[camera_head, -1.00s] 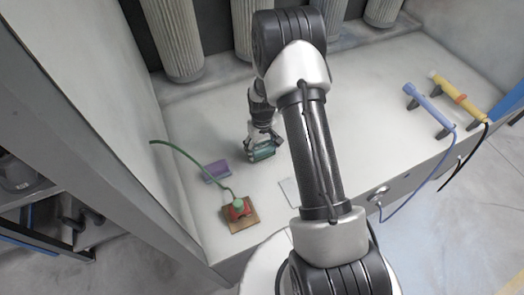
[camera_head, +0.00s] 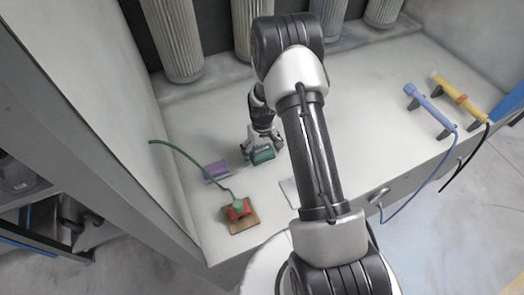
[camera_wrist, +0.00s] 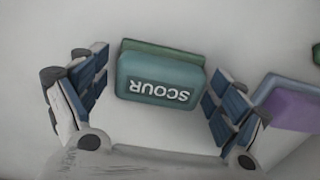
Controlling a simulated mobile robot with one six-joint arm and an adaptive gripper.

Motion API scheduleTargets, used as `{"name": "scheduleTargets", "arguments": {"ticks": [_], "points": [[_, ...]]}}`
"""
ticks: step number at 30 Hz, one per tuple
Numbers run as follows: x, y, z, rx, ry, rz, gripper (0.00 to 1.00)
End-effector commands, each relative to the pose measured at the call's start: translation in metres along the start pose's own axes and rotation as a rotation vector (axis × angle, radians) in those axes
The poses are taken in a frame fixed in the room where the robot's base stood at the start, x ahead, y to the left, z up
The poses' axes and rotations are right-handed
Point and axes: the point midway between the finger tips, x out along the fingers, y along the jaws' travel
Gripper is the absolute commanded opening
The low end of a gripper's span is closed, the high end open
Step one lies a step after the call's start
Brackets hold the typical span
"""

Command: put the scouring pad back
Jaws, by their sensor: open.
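The scouring pad (camera_head: 262,156) is a teal-green block on the pale work surface, with the word SCOUR on its side. In the wrist view the pad (camera_wrist: 160,80) lies between the two fingers of my gripper (camera_wrist: 155,100), with a gap on each side. My gripper (camera_head: 261,143) is open, just above and around the pad, and is not closed on it. A purple block (camera_head: 216,171) sits to the left of the pad; part of it also shows at the right of the wrist view (camera_wrist: 292,103).
A wooden block with a red top (camera_head: 241,218) and a green cable stands at the front left. A white outlined rectangle (camera_head: 289,192) lies right of the pad, partly behind my arm. Blue (camera_head: 428,105) and yellow (camera_head: 458,97) corded tools rest at the right. Ribbed columns (camera_head: 173,42) stand at the back.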

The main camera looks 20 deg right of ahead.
Motion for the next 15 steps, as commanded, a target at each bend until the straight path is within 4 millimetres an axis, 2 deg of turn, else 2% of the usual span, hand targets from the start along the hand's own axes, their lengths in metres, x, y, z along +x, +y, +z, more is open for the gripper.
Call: {"name": "scheduleTargets", "arguments": {"ticks": [8,11,15], "points": [[-0.008,0.000,-0.001,0.000,0.001,0.000,0.90],[-0.024,0.000,-0.001,0.000,0.003,0.001,0.90],[-0.056,0.000,-0.001,0.000,0.004,0.001,0.90]]}}
